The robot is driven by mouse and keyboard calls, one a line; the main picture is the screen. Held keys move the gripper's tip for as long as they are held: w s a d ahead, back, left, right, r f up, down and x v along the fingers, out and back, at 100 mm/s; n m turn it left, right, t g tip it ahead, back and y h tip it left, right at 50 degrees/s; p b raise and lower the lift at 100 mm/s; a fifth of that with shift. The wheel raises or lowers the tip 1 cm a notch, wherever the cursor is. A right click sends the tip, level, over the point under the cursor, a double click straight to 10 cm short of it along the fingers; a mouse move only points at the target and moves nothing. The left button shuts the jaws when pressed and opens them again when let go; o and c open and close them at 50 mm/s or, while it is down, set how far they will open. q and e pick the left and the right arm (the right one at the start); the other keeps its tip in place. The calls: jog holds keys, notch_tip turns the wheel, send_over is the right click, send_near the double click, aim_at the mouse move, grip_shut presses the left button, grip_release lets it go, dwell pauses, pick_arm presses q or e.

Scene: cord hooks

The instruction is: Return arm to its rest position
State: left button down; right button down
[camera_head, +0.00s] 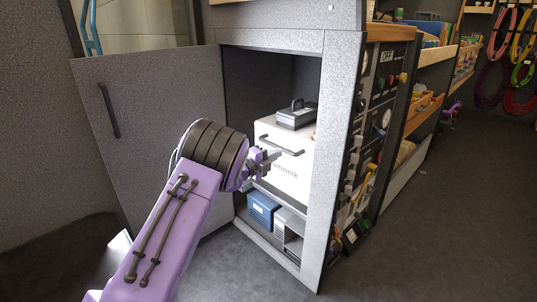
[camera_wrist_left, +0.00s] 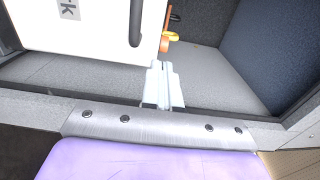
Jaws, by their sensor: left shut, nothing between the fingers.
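My left arm, purple with dark bands at the wrist, comes in from the lower left of the head view. My left gripper (camera_head: 268,160) is shut and empty, in front of the open grey cabinet (camera_head: 342,150) at the height of the white box (camera_head: 290,172) inside. In the left wrist view the shut fingers (camera_wrist_left: 163,84) point into the cabinet, beside the white box (camera_wrist_left: 80,22) with its dark handle. An orange item (camera_wrist_left: 167,40) lies beyond the fingertips. Whether the fingers touch anything is hard to tell. My right gripper does not show.
The cabinet door (camera_head: 150,130) stands open to the left, close behind my arm. A small dark case (camera_head: 297,116) sits on the white box. A blue box (camera_head: 263,210) is on the lower level. Shelves and coiled cords (camera_head: 505,50) are at the right; the floor (camera_head: 440,220) there is clear.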

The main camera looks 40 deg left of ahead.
pick_arm(q)
jog(key=shift+s+a+f, duration=0.1)
jog(key=shift+s+a, duration=0.1)
jog(key=shift+s, duration=0.75)
